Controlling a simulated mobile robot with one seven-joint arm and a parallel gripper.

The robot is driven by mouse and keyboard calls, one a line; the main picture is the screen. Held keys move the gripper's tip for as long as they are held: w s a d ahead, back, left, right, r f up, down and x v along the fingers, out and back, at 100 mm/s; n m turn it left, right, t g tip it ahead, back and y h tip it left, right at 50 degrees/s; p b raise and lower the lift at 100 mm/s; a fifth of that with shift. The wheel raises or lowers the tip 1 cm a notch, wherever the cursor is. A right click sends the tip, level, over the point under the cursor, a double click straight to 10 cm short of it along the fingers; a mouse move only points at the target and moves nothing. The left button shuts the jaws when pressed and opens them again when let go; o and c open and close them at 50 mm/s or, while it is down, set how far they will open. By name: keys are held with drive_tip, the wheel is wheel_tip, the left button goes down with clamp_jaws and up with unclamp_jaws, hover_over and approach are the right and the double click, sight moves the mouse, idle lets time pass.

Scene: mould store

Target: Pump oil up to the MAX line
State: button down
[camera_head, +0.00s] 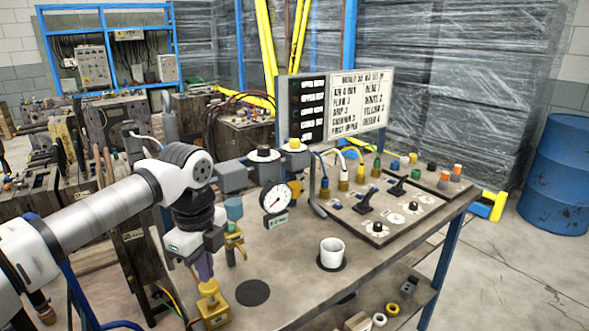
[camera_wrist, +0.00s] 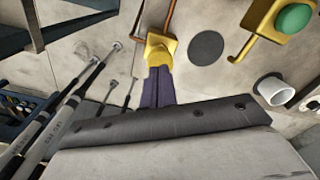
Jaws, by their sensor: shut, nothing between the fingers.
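My gripper (camera_head: 205,268) points down at the front left of the bench, its purple fingers closed together. Just below the fingertips stands a yellow fitting (camera_head: 213,306) with a rounded top. In the wrist view the shut fingers (camera_wrist: 158,72) reach the yellow fitting (camera_wrist: 160,48), and a copper-coloured rod runs up from it; whether they touch is unclear. Behind and right of my gripper is a yellow bracket (camera_head: 235,243) with a teal cup-like part (camera_head: 233,208) above it. A round dial gauge (camera_head: 277,198) stands further right. I cannot make out a MAX line.
A white cup (camera_head: 332,252) stands on the bench right of a dark round patch (camera_head: 252,293). A control panel (camera_head: 385,211) with switches lies at the right, with a sign board (camera_head: 335,106) behind. A blue drum (camera_head: 560,175) stands at far right. The bench front is mostly clear.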

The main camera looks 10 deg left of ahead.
sight(209, 285)
drive_tip(key=shift+f+b, duration=1.8)
drive_tip(key=shift+f, duration=0.2)
drive_tip(key=shift+r, duration=0.15)
drive_tip(key=shift+r+p, duration=1)
drive_tip(key=shift+r, duration=0.85)
drive_tip(key=shift+f+b, duration=1.75)
drive_tip(key=shift+f, duration=0.25)
drive_tip(key=shift+r, duration=0.1)
drive_tip(key=shift+r+p, duration=1.05)
drive_tip(key=shift+r, duration=0.95)
